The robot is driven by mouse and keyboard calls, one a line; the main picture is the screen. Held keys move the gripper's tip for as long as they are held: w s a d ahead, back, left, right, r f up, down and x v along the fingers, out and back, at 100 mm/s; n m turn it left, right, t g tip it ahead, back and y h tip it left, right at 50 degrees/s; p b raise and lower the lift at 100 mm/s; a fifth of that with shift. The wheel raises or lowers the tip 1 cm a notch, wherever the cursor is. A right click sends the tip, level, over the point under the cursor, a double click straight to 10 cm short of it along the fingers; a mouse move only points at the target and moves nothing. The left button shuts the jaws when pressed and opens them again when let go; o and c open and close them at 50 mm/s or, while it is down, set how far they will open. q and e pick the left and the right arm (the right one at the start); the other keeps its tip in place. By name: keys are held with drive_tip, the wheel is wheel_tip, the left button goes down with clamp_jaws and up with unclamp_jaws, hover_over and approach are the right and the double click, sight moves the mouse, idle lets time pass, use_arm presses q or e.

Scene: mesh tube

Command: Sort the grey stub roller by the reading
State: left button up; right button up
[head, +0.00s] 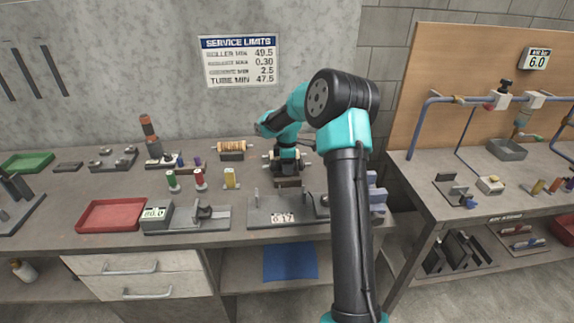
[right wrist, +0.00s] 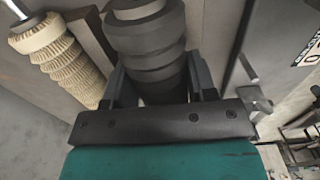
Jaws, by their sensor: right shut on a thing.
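The grey stub roller (right wrist: 148,42) is thick, dark and ridged. In the right wrist view it lies between the two dark fingers of my right gripper (right wrist: 155,85), which is shut on it. In the head view my right gripper (head: 287,165) is at the back middle of the bench, above a dark block, and my own arm hides much of it. A gauge at the front reads about 0.17 (head: 283,218). Another display (head: 156,213) left of it appears to read 60.0 or 80.0. My left gripper is not in view.
A limits sign (head: 240,60) hangs on the wall. A red tray (head: 112,215) and a green tray (head: 28,162) are at left. A beige wound roller (head: 232,146) rests on a stand close to my right gripper. Small coloured spools (head: 200,179) stand mid-bench.

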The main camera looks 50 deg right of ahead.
drive_tip(key=shift+f, duration=0.95)
idle(1.6)
idle(0.8)
drive_tip(key=o, duration=1.2)
wheel_tip(320, 180, up, 18)
drive_tip(key=shift+f, duration=0.25)
wheel_tip(320, 180, up, 7)
idle(1.0)
idle(0.3)
